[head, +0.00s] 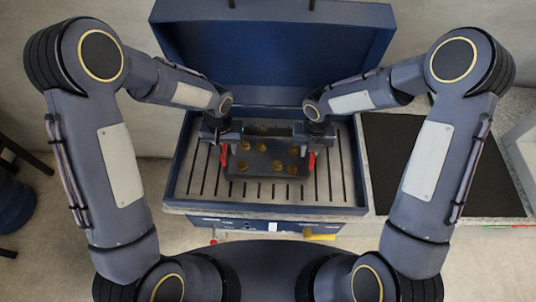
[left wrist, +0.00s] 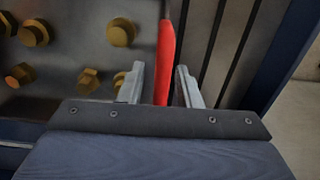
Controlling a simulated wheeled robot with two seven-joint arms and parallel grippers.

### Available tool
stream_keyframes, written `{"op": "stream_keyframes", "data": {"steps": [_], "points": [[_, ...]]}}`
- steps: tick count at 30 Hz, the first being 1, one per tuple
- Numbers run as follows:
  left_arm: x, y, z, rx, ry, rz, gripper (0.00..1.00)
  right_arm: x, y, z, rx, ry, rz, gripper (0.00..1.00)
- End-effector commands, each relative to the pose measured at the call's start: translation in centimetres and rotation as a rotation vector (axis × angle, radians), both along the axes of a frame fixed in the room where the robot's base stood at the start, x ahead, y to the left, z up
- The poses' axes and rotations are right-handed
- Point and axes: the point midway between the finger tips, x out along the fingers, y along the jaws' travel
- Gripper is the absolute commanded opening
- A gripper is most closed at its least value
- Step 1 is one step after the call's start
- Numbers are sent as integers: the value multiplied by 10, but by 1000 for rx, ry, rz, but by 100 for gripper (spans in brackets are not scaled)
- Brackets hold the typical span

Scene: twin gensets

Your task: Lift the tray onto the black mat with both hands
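The tray (head: 262,158) is dark grey, holds several brass-coloured bolts, and lies on the slotted metal top of a blue unit. It has a red left handle (head: 223,154) and a red right handle (head: 311,161). The black mat (head: 435,160) lies to the right and is empty.
The blue unit's raised lid (head: 275,50) stands behind the tray. Its raised rim (head: 360,165) lies between the slotted top and the mat's counter. A grey box-like object (head: 525,145) is at the far right. A dark stool (head: 15,200) stands at the far left.

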Motion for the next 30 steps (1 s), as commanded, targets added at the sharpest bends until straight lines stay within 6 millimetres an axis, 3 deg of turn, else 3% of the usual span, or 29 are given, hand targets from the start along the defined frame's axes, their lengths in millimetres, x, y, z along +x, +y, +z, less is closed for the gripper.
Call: {"op": "stream_keyframes", "data": {"steps": [7, 12, 14, 30], "points": [[0, 0, 0, 0, 0, 0, 29, 0, 0, 0, 0, 0, 0, 20], [0, 0, 0, 0, 0, 1, 7, 0, 0, 0, 0, 0, -1, 0], [0, 0, 0, 0, 0, 1, 0, 0, 0, 0, 0, 0, -1, 0], [0, 0, 0, 0, 0, 1, 0, 0, 0, 0, 0, 0, -1, 0]]}}
